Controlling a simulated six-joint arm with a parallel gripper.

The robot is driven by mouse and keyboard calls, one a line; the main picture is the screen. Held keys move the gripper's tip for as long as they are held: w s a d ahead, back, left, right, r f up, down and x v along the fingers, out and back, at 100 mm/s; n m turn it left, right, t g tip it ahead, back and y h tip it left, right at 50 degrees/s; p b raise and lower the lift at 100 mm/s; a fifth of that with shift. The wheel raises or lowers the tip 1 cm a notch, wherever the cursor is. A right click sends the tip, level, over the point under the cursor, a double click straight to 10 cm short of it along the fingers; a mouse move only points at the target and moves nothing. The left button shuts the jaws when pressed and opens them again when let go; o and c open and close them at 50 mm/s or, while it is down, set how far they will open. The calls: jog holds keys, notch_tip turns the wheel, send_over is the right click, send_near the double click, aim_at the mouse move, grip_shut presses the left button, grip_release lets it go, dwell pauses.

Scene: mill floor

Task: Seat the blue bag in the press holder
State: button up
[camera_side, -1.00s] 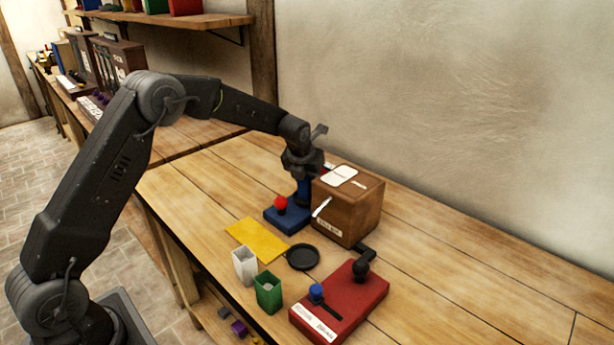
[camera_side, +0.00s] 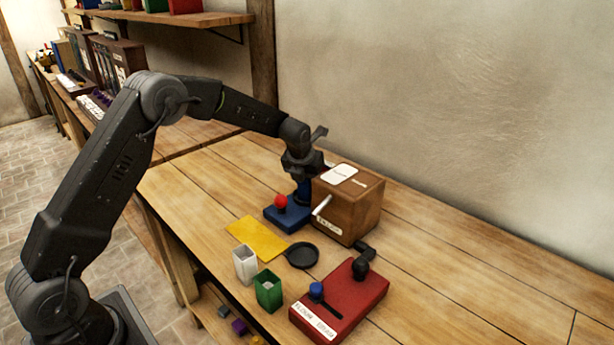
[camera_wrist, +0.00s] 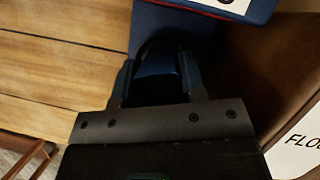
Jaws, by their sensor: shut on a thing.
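My gripper (camera_side: 302,180) is low over the blue press (camera_side: 288,214), close against the left side of the wooden box. It also shows in the wrist view (camera_wrist: 158,85), where its fingers are closed on a dark blue piece, which I take to be the blue bag (camera_wrist: 158,63). A blue block with a red edge and white label (camera_wrist: 232,6), seemingly the press's upper part, lies just ahead of the fingers. The press has a red ball knob (camera_side: 281,201). My gripper hides much of the press, and I cannot tell whether the bag touches the holder.
The wooden box (camera_side: 362,215) has a pale lever (camera_side: 321,205). In front are a yellow mat (camera_side: 255,239), a black round dish (camera_side: 302,256), a white container (camera_side: 245,264), a green container (camera_side: 268,291) and a red device (camera_side: 345,300). The table's right side is clear.

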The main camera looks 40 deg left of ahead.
jog(key=shift+f, duration=0.1)
jog(key=o, duration=0.7)
jog(key=v, duration=1.1)
dwell(0.5)
